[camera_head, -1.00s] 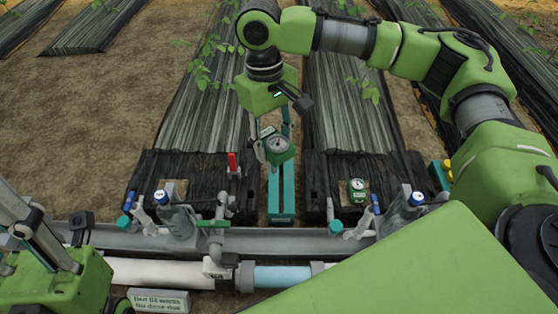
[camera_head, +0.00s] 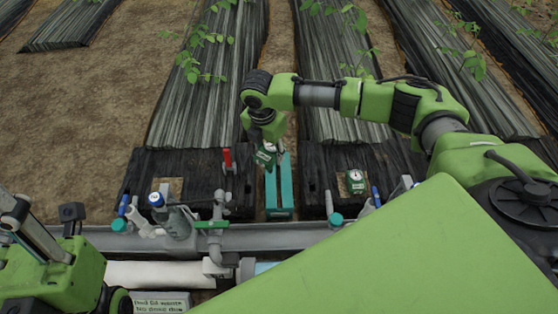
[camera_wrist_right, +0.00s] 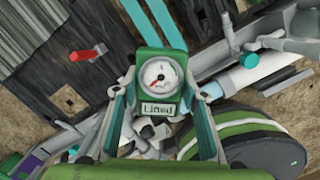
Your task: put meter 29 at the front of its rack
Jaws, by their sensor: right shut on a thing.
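My right gripper (camera_head: 266,153) is shut on a green meter (camera_head: 264,158) and holds it tilted, just left of the teal rack (camera_head: 280,206). In the right wrist view, the meter (camera_wrist_right: 158,72) has a round white dial with a red needle and a label reading "Lifted"; fingers flank it. Two teal rails (camera_wrist_right: 150,18) run up behind it. I cannot tell whether it touches the rack. No number 29 is readable. My left gripper (camera_head: 25,232) is at the lower left edge, partly cut off; its opening is unclear.
A grey pipe (camera_head: 270,238) with blue-capped fittings (camera_head: 156,200) crosses in front. A sign (camera_head: 160,303) is at the bottom. Bare soil lies at left.

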